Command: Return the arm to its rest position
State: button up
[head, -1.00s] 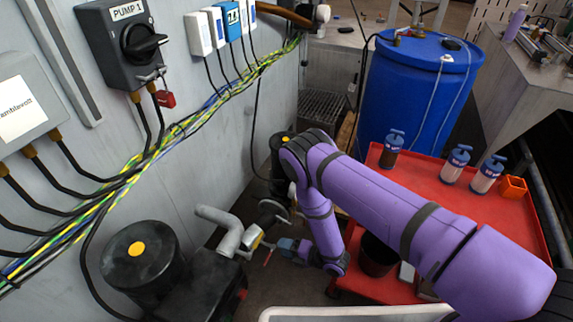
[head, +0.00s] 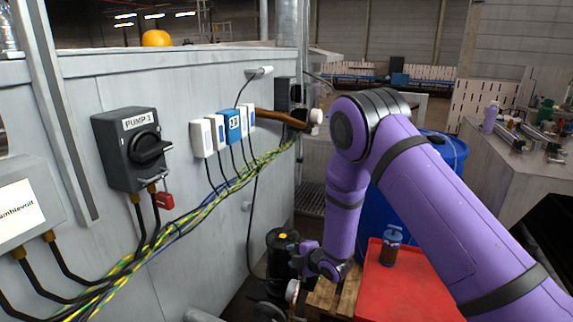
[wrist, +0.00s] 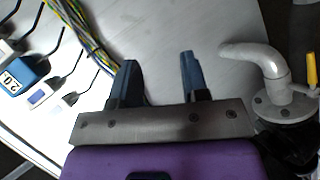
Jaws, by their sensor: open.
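My gripper (wrist: 158,78) shows in the wrist view with its two dark fingers apart and nothing between them. Past the fingers is the pale wall panel, with a bundle of yellow, green and blue cables at the upper left. In the head view my purple arm (head: 430,210) reaches in from the lower right, bends at an elbow high in the middle and hangs down. Its wrist end (head: 325,262) is low, near a black pump (head: 280,250). The finger tips are hard to make out there.
The wall holds the PUMP 1 switch (head: 138,148) and small white and blue boxes (head: 235,127). In the wrist view a grey pipe elbow (wrist: 262,58) with a yellow handle (wrist: 311,68) stands right of the fingers. A blue drum (head: 445,150) and red table (head: 410,290) are partly behind my arm.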

jog(key=d+r+m+h, duration=0.2)
jog(key=d+r+m, duration=0.15)
jog(key=r, duration=0.45)
jog(key=s+d+r+m+h, duration=0.1)
jog(key=d+r+m, duration=0.1)
jog(key=d+r, duration=0.45)
jog(key=d+r+m+h, duration=0.2)
jog(key=d+r+m, duration=0.1)
jog(key=r, duration=0.6)
jog(key=s+d+r+m+g+h, duration=0.1)
jog(key=s+d+r+m+h, duration=0.1)
jog(key=s+d+r+m, duration=0.65)
jog(key=s+d+r+m+g, duration=0.1)
jog(key=s+d+r+m, duration=0.1)
jog(key=s, duration=0.8)
jog(key=s+d+r+m+g, duration=0.1)
jog(key=s+r, duration=0.3)
jog(key=s, duration=0.6)
jog(key=s+d+r+m+g+h, duration=0.1)
jog(key=s+d+r+m, duration=0.2)
jog(key=s, duration=0.7)
jog(key=shift+d+r+m, duration=0.2)
jog(key=shift+r+m, duration=0.1)
jog(key=shift+r, duration=0.2)
